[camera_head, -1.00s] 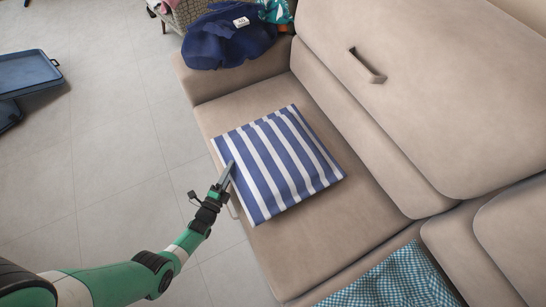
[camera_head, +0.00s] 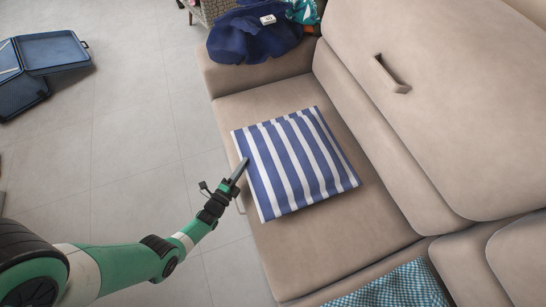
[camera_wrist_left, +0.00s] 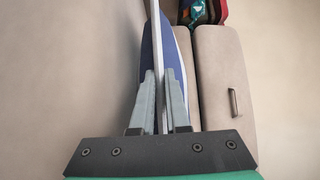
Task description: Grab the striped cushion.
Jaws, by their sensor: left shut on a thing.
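The striped cushion (camera_head: 295,163), blue and white, lies flat on the seat of the beige sofa (camera_head: 335,235). My left gripper (camera_head: 240,172) is at the cushion's left edge, and its fingers are shut on that edge. In the left wrist view, the two grey fingers (camera_wrist_left: 162,105) pinch the cushion's edge (camera_wrist_left: 156,60) between them, and the cushion is seen edge-on. My right gripper is not in view.
A dark blue garment (camera_head: 255,35) lies on the sofa's armrest. A teal checked cloth (camera_head: 395,288) is on the near part of the sofa. An open blue suitcase (camera_head: 55,52) lies on the floor at left. The tiled floor between is clear.

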